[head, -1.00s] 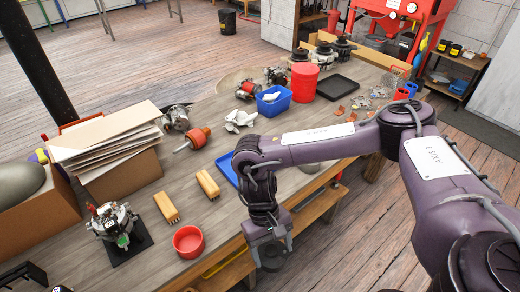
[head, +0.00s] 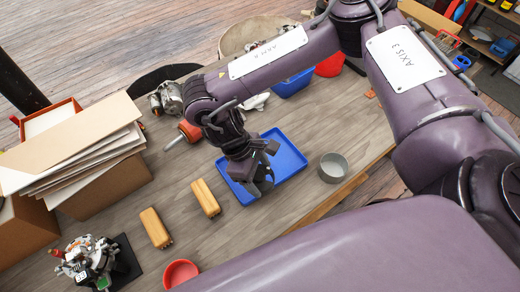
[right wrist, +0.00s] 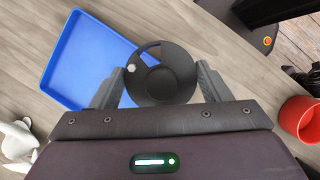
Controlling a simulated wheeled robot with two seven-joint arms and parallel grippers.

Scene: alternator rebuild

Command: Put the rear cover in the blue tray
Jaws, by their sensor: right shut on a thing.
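My right gripper (head: 262,176) is shut on the rear cover, a dark round disc with a raised centre. In the right wrist view the cover (right wrist: 165,78) sits between the two fingers of the gripper (right wrist: 158,84). In the head view it is mostly hidden by the fingers. The blue tray (head: 293,157) is a shallow, empty-looking rectangle on the bench. The gripper and cover are in front of its left part in the head view. In the right wrist view the cover overlaps one edge of the tray (right wrist: 75,62). My left gripper is not in view.
A grey round bowl (head: 333,167) stands right of the tray, near the bench edge. Two yellow blocks (head: 205,197) lie to the left. A red bowl (head: 181,273) is at the front. A blue bin (head: 293,84) and a white fan (head: 256,101) are behind the tray.

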